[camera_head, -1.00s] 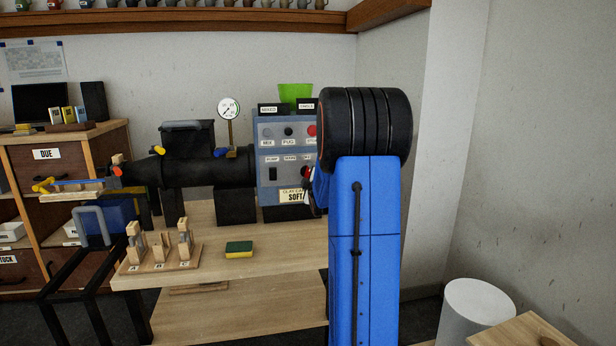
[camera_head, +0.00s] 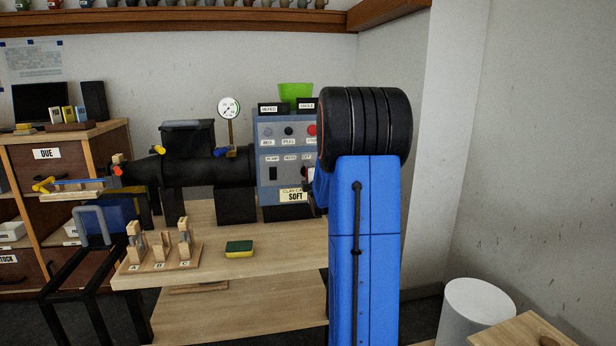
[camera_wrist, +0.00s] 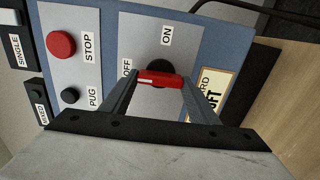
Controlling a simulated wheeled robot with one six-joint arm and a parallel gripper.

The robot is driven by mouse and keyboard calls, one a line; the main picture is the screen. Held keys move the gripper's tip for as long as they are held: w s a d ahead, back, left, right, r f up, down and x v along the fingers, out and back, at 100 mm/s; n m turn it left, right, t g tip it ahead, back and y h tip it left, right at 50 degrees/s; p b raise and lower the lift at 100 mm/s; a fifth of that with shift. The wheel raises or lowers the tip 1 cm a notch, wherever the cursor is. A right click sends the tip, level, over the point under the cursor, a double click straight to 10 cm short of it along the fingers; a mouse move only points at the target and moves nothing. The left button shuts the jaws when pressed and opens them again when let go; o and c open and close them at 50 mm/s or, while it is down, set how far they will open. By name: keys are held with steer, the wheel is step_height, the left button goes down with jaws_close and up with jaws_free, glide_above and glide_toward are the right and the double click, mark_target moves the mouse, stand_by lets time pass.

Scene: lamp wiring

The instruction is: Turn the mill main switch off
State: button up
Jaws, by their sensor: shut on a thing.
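The main switch is a red bar handle (camera_wrist: 160,79) on a round black base, on a light plate (camera_wrist: 140,45) of the blue-grey control panel (camera_wrist: 225,45). In the wrist view the ON label (camera_wrist: 168,36) is above the base, and the OFF label (camera_wrist: 127,70) is beside the handle's left end. The bar lies nearly level there, its left end towards OFF. My gripper (camera_wrist: 160,86) is shut on the red handle, with a finger at each end. In the head view my blue arm hides most of the switch and gripper; the panel (camera_head: 264,190) shows to its left.
A red STOP button (camera_wrist: 61,44) and a black PUG button (camera_wrist: 70,95) are close beside the switch. A SOFT card (camera_head: 295,196) is low on the panel. A sponge (camera_head: 239,248) and a wooden rack (camera_head: 160,264) are on the bench. A white bin (camera_head: 476,312) stands at right.

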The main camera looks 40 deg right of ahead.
steer(key=shift+f, duration=0.1)
steer(key=o, duration=1)
steer(key=shift+o, duration=0.2)
steer(key=v, duration=1.7)
steer(key=shift+s, duration=0.2)
